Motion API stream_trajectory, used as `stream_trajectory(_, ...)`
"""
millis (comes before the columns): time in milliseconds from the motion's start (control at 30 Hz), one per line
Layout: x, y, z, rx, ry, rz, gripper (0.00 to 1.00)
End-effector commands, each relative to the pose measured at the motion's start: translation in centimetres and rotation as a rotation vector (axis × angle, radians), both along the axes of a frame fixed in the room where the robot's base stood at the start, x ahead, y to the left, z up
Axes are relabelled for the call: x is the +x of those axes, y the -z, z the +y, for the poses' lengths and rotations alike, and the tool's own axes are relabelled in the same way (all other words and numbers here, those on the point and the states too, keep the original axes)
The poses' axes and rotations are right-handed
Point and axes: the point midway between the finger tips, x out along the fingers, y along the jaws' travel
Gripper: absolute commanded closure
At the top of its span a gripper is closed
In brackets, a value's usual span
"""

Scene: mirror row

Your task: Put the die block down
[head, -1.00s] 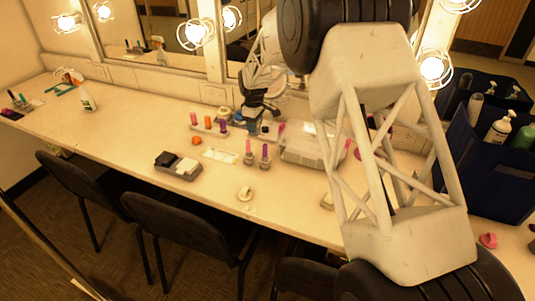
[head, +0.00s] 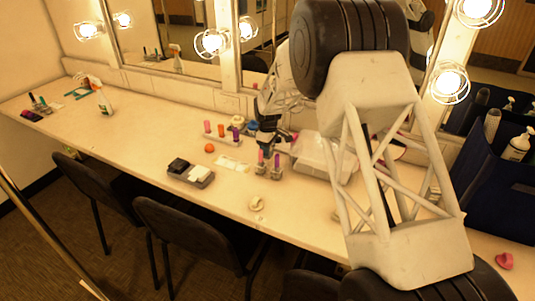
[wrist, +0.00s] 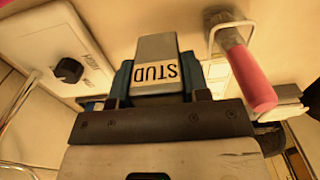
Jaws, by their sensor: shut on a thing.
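My gripper (wrist: 160,72) is shut on the die block (wrist: 157,58), a grey block with a white label reading STUD, upside down in the wrist view. Blue fingers hold it on both sides. In the head view my gripper (head: 268,138) is over the counter, just behind two small pink and purple-topped items (head: 268,165). The block is too small and too hidden there to make out. I cannot tell whether it touches the counter.
A pink cylinder (wrist: 250,75) is right of the block in the wrist view. Mirrors line the back.

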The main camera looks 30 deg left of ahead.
Motion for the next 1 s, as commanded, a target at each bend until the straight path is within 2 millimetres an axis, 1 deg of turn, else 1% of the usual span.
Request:
stream_trajectory(100, 0.0, 1.4, 0.0, -0.001, 0.000, 0.001, 0.87)
stream_trajectory(233, 0.0, 2.6, 0.0, 0.000, 0.000, 0.001, 0.87)
stream_trajectory(733, 0.0, 3.1, 0.0, 0.000, 0.000, 0.000, 0.87)
stream_trajectory(767, 0.0, 3.1, 0.0, 0.000, 0.000, 0.000, 0.56)
stream_trajectory(900, 0.0, 3.1, 0.0, 0.000, 0.000, 0.000, 0.35)
stream_trajectory(933, 0.0, 3.1, 0.0, 0.000, 0.000, 0.000, 0.32)
stream_trajectory(1000, 0.0, 3.1, 0.0, 0.000, 0.000, 0.000, 0.32)
